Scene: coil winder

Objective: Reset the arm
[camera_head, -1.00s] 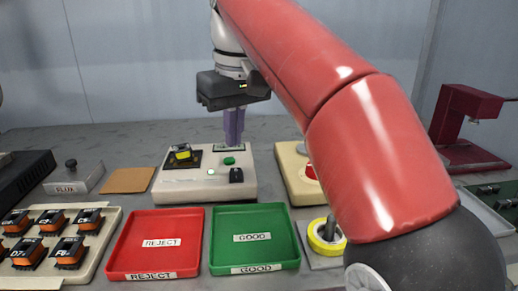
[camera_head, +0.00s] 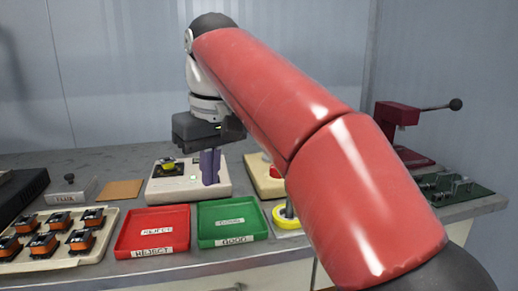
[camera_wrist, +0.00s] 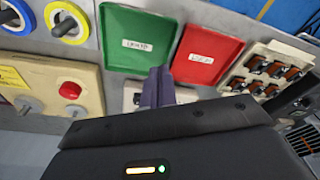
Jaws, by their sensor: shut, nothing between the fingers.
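My gripper (camera_head: 209,166) has its purple fingers together with nothing between them. In the head view it hangs fingers down, in front of the right part of a white test box (camera_head: 165,192). In the wrist view the fingers (camera_wrist: 158,85) partly cover the box, which shows only in part. My red arm crosses the picture and hides part of the bench's right side.
A red REJECT tray (camera_head: 153,231) and a green GOOD tray (camera_head: 231,220) are empty. A cream rack (camera_head: 85,258) holds several orange coils. A yellow ring spool (camera_head: 285,216), a flux pot (camera_head: 70,188) and a brown pad (camera_head: 120,190) lie on the bench. A dark red press (camera_head: 398,120) stands at right.

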